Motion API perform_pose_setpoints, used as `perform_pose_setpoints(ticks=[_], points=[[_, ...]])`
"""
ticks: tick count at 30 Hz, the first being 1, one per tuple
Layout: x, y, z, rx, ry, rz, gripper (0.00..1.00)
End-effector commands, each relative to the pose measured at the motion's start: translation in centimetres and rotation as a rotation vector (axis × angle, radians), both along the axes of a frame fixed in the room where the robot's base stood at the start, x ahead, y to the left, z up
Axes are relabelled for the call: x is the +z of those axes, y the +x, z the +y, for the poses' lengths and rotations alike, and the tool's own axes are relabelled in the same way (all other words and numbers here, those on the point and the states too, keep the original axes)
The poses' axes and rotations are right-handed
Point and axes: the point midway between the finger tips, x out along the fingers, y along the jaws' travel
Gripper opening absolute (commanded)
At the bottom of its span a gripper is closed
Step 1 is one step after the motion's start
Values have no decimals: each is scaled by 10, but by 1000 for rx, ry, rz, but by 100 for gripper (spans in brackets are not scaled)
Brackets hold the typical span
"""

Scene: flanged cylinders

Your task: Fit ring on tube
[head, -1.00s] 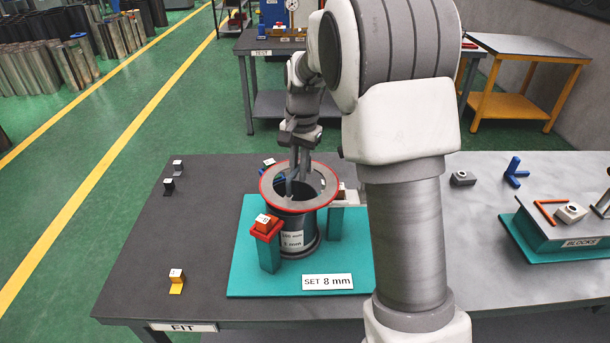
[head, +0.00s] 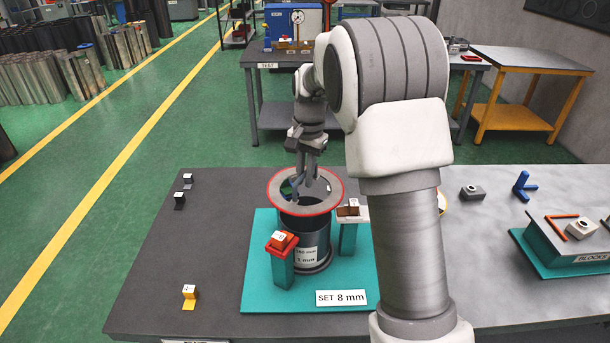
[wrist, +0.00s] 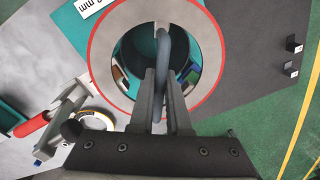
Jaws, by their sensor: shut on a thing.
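The ring (head: 336,189) is a flat grey flange with a red rim, sitting level over the top of the dark tube (head: 290,231). The tube stands upright on a teal base (head: 258,290). My gripper (head: 303,188) reaches down to the ring's opening. In the wrist view, my gripper (wrist: 161,92) is shut on a dark blue-grey bar across the opening of the ring (wrist: 206,60), apparently its handle. Through the opening I see a dark wall, teal and coloured patches. Whether the ring touches the tube I cannot tell.
An orange-topped post (head: 281,262) stands close at the tube's front left, and a white-topped post (head: 349,232) at its right. A "SET 8 mm" sign (head: 341,298) lies in front. A blocks tray (head: 572,240) is at right.

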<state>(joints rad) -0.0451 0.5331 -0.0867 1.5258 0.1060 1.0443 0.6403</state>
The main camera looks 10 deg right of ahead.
Motion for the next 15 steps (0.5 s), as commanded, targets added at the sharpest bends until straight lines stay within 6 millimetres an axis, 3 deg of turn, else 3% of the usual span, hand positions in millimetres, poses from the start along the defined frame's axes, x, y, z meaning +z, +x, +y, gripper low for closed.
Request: perform_pose_setpoints(ticks=[2,15], points=[[2,1,0,0,-1,-2,0],[-31,0,0,0,-1,-2,0]])
